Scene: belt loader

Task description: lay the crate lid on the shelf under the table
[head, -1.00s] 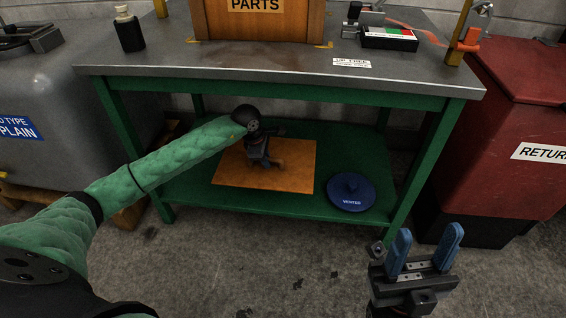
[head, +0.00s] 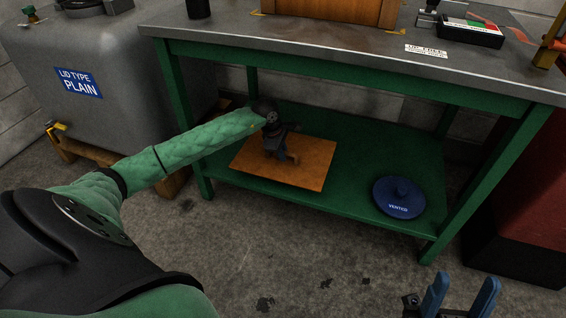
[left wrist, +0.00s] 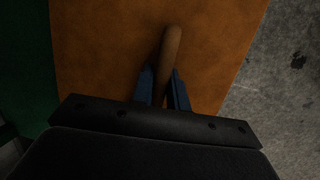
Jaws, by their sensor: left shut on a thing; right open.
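The crate lid (head: 308,165) is a flat orange-brown wooden panel lying on the green lower shelf (head: 345,140) under the table. My left gripper (head: 287,153) is over the middle of the lid, shut on its handle. In the left wrist view the brown handle (left wrist: 172,50) sits between the blue fingers (left wrist: 164,88), with the lid's face (left wrist: 100,60) behind it. The lid's far edge is partly hidden by my arm. My right gripper (head: 460,296) is open and empty at the bottom edge, in front of the table, partly cut off.
A round blue lid marked VENTED (head: 399,198) lies on the shelf right of the wooden lid. Green table legs (head: 480,180) bound the shelf. A grey tank labelled LID TYPE PLAIN (head: 90,70) stands left. A red bin (head: 520,190) stands right. Above is the metal tabletop (head: 350,48).

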